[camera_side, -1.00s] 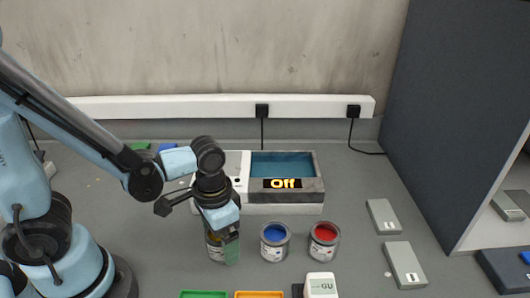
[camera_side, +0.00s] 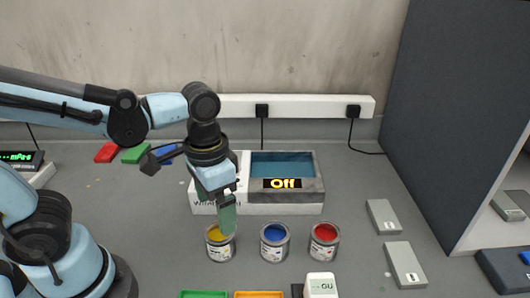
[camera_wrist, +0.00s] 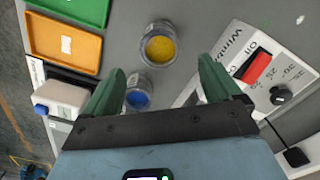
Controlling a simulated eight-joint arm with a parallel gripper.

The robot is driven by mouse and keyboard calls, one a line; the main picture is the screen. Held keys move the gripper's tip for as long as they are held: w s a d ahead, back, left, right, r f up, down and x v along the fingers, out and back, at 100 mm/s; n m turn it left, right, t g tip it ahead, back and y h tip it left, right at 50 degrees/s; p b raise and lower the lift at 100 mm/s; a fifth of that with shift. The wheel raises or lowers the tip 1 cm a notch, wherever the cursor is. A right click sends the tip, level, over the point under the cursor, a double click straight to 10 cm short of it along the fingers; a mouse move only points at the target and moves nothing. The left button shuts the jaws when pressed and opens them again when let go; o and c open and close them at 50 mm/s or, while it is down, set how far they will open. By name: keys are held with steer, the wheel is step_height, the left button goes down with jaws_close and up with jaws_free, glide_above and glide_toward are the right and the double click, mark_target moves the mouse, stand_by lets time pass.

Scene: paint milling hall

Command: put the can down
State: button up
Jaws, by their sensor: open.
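The can with yellow paint (camera_side: 221,247) stands upright on the grey bench, leftmost in a row of three open cans. It also shows in the wrist view (camera_wrist: 160,48), beyond my fingertips. My gripper (camera_side: 226,229) is open and empty just above this can, with its green fingers pointing down. In the wrist view the two green fingers of my gripper (camera_wrist: 158,88) are spread wide apart with nothing between them gripped. The near finger overlaps the can's back rim in the side view.
A blue can (camera_side: 274,243) and a red can (camera_side: 324,242) stand to the right. A white bath unit (camera_side: 314,200) reading "Off" stands behind them. A green tray (camera_side: 204,294) and an orange tray (camera_side: 259,294) lie in front.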

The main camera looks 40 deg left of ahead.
steer(key=w+a+r+n+t, duration=0.2)
steer(key=w+a+r+t, duration=0.1)
steer(key=a+t, duration=0.3)
steer(key=shift+w+a+t, duration=0.35)
steer(key=shift+w+t, duration=0.25)
steer(key=shift+w, duration=0.2)
